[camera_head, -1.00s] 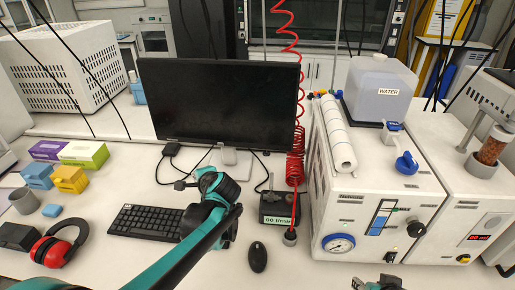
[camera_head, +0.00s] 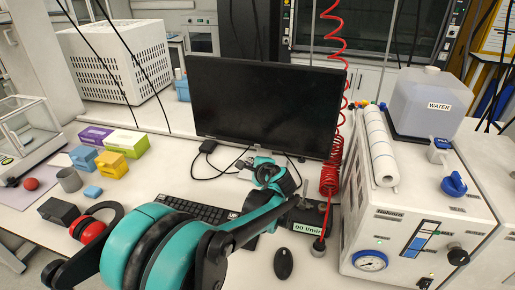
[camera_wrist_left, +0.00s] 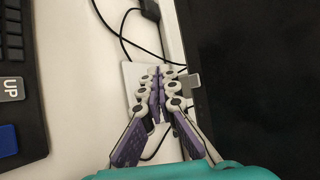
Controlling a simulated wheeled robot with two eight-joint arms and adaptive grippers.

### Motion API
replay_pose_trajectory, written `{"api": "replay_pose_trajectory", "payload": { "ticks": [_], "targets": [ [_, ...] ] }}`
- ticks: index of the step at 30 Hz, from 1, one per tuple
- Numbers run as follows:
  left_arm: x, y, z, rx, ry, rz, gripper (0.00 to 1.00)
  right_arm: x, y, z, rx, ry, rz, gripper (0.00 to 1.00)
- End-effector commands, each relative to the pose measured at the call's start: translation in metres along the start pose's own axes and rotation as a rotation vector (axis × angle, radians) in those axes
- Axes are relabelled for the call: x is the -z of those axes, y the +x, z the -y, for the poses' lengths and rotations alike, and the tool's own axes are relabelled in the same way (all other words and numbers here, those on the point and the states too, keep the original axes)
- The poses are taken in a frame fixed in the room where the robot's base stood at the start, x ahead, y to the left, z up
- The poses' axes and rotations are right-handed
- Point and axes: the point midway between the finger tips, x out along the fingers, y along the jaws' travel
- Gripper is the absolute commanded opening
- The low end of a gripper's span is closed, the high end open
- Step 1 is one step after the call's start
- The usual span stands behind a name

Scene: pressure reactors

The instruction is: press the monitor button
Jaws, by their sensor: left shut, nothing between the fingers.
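The monitor (camera_head: 265,105) stands upright at the back of the table with a black screen. My left gripper (camera_head: 243,166) is in front of the monitor's lower edge, partly hidden by its own arm. In the left wrist view my left gripper (camera_wrist_left: 158,78) is shut with nothing between its fingers. The monitor (camera_wrist_left: 265,70) fills the right side there. A small grey tab (camera_wrist_left: 190,83) sits at the monitor's edge, just right of the fingertips; I cannot tell whether it is the button or whether they touch. My right gripper is not in view.
A keyboard (camera_head: 190,209) and a mouse (camera_head: 283,263) lie before the monitor. A red coiled hose (camera_head: 329,178) and the reactor unit (camera_head: 405,212) are to the right. Coloured boxes (camera_head: 127,143) and red ear defenders (camera_head: 92,231) lie left. Black cables run by the monitor's foot.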

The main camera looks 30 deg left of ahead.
Motion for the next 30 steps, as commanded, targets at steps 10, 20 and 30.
{"api": "replay_pose_trajectory", "payload": {
  "ticks": [10, 20, 30],
  "targets": [
    [0.024, 0.033, 0.024, 0.000, 0.000, 0.000, 0.00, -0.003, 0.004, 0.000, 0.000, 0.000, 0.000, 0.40],
    [0.032, 0.044, 0.032, 0.000, -0.001, 0.000, 0.00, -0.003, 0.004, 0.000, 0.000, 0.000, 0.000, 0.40],
    [0.032, 0.044, 0.032, 0.000, -0.001, 0.000, 0.00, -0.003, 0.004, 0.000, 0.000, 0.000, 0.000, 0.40]
  ]
}}
